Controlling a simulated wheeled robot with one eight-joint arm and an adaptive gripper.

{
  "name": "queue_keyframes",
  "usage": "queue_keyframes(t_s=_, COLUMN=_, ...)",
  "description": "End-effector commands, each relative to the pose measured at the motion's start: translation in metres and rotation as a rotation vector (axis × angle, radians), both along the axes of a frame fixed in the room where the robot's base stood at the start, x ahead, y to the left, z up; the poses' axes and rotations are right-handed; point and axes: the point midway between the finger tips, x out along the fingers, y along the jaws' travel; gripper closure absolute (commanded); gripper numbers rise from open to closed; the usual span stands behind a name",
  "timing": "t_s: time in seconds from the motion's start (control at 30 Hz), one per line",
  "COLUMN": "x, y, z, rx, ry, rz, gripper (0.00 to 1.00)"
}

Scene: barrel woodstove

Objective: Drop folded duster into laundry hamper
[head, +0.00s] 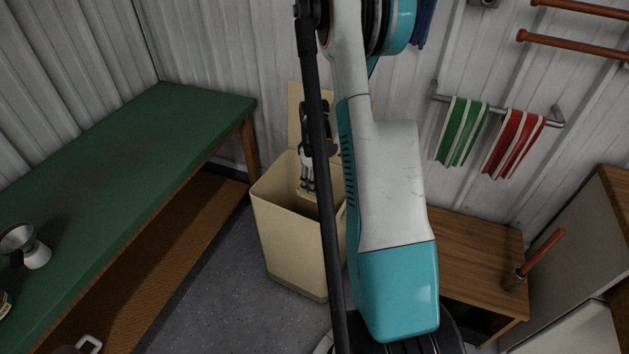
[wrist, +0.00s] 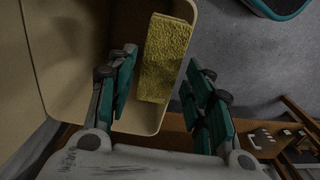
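The folded duster (wrist: 165,57) is a yellow, rough-textured block, seen between the fingertips of my gripper (wrist: 163,65) in the wrist view. My arm hides the hamper's right side.
A green-topped bench (head: 120,150) stands left, with a metal and white pot (head: 35,250) on it. A wooden cabinet (head: 475,250) is right of the hamper. Green (head: 462,130) and red (head: 513,143) striped towels hang on the wall. Grey floor is clear in front.

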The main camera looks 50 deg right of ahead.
Motion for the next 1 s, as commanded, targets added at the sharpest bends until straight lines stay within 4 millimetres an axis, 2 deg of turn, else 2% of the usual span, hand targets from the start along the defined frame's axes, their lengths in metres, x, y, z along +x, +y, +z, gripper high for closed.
queue_keyframes(t_s=0.33, x=0.000, y=0.000, z=0.000, rx=0.000, ry=0.000, rz=0.000, gripper=0.40)
queue_keyframes(t_s=0.47, x=0.000, y=0.000, z=0.006, rx=0.000, ry=0.000, rz=0.000, gripper=0.40)
queue_keyframes(t_s=0.57, x=0.000, y=0.000, z=0.018, rx=0.000, ry=0.000, rz=0.000, gripper=0.40)
queue_keyframes(t_s=1.0, x=0.000, y=0.000, z=0.099, rx=0.000, ry=0.000, rz=0.000, gripper=0.40)
